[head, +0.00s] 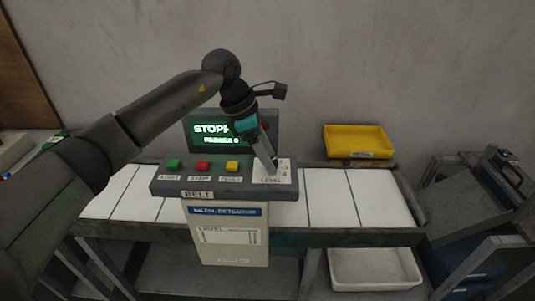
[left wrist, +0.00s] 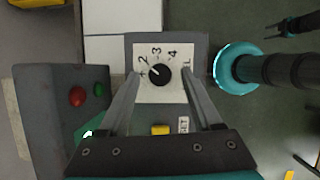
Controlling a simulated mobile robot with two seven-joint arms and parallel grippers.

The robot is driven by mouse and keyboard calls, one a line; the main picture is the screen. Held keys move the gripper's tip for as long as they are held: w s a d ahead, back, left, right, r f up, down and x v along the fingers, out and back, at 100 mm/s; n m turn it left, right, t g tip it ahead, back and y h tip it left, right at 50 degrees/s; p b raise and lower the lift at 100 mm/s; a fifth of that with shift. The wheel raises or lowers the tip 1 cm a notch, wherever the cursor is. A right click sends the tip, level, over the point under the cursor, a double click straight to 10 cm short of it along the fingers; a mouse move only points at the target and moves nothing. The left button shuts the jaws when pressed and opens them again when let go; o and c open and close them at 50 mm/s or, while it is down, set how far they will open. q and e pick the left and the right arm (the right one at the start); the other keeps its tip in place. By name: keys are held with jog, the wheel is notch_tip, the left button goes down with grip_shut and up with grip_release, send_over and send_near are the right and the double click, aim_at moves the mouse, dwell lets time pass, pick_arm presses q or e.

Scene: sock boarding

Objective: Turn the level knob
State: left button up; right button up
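The level knob (left wrist: 160,74) is a round black dial with a white mark on a white numbered plate (left wrist: 148,94). Its mark points to the upper left, roughly toward the 2. In the left wrist view my left gripper (left wrist: 159,84) has its fingers wide apart, one on each side of the knob, with gaps visible. In the head view the left gripper (head: 270,165) points down at the plate marked LEVEL (head: 272,180) on the right of the grey control panel (head: 225,189) and hides the knob. My right gripper cannot be made out.
Green (head: 173,163), red (head: 203,165) and yellow (head: 232,166) buttons line the panel. The screen (head: 205,120), partly hidden, reads stopped, passed 0. A yellow tray (head: 358,139) stands behind the belt (head: 335,197). A white bin (head: 375,270) is below.

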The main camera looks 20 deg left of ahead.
pick_arm(q)
jog(key=v, duration=1.5)
jog(key=shift+r, duration=0.1)
